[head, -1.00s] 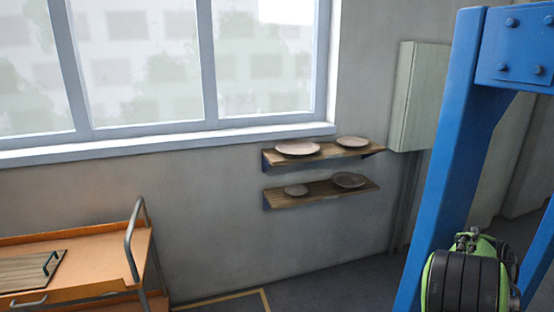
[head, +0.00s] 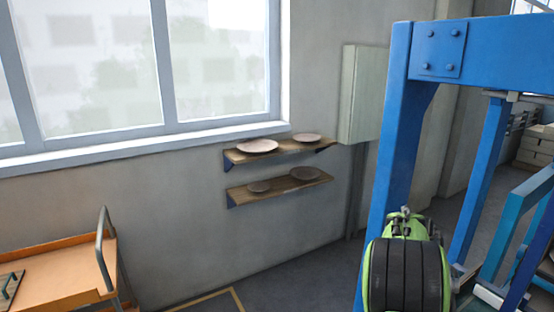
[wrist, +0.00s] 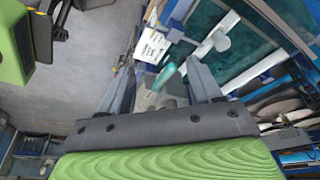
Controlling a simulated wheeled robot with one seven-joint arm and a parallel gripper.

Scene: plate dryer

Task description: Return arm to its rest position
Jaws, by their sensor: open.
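My gripper (wrist: 158,82) shows in the wrist view with its two grey fingers spread apart. No object is visibly clamped between them. A small teal piece (wrist: 166,76) shows in the gap between the fingers, and I cannot tell how far beyond them it is. My green and black arm (head: 405,275) shows at the bottom of the head view, in front of the blue frame. The gripper itself does not show in the head view.
A blue metal frame (head: 402,130) stands close on the right. Two wooden wall shelves hold plates (head: 257,146), with a grey wall cabinet (head: 362,95) beside them. An orange cart (head: 75,268) stands at lower left. Open floor (head: 290,285) lies between cart and frame.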

